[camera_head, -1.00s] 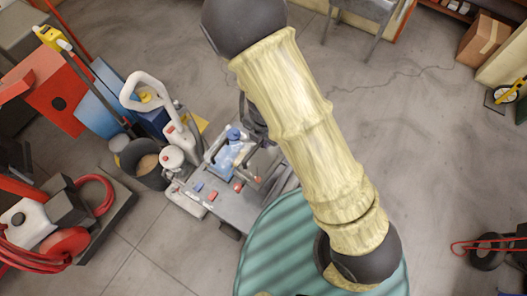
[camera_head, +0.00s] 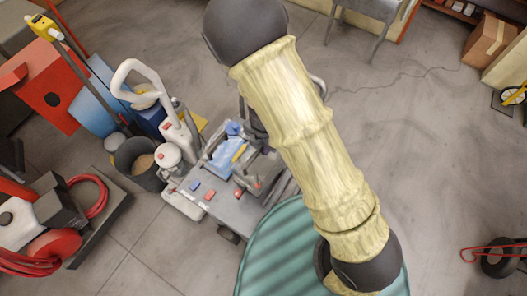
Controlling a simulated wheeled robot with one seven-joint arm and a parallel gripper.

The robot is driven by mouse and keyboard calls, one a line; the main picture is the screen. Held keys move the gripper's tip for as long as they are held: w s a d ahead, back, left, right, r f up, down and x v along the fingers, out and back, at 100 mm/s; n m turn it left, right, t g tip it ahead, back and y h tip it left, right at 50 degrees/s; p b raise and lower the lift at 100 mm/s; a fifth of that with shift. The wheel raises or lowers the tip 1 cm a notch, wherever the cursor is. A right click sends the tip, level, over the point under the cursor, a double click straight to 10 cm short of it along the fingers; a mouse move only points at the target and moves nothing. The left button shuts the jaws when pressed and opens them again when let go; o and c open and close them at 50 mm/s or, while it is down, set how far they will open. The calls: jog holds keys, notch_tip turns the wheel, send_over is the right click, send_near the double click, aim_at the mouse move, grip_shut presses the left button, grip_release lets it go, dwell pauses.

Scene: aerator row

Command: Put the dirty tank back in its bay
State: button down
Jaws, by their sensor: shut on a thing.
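My pale yellow arm with dark joints crosses the middle of the view. It hides my gripper's fingers and anything between them. A dark part shows at the arm's left edge, and I cannot tell if it belongs to my wrist. A low grey machine (camera_head: 233,212) stands left of the arm. A translucent blue tank (camera_head: 226,152) with a blue cap sits in its upper part, between dark grey sides. I cannot tell whether this is the dirty tank. No other tank or empty bay shows clearly. A grey loop (camera_head: 319,86) shows just right of the arm, its owner hidden.
A white-handled upright machine (camera_head: 180,138) and a dark bucket (camera_head: 140,162) stand close left of the grey machine. A ribbed green surface (camera_head: 275,255) lies at bottom centre. Floor on the right is mostly clear.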

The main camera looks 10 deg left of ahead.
jog(key=shift+f+b, duration=0.35)
jog(key=shift+f, duration=0.45)
jog(key=shift+f+b, duration=1.05)
jog(key=shift+b, duration=0.4)
jog(key=shift+p, duration=0.75)
dwell(0.4)
jog(key=shift+s+d+f+b, duration=0.1)
jog(key=shift+f+b, duration=0.35)
jog(key=shift+f, duration=0.25)
dwell(0.6)
jog(key=shift+d+f+b, duration=0.15)
jog(key=shift+f+b, duration=0.15)
jog(key=shift+f, duration=0.25)
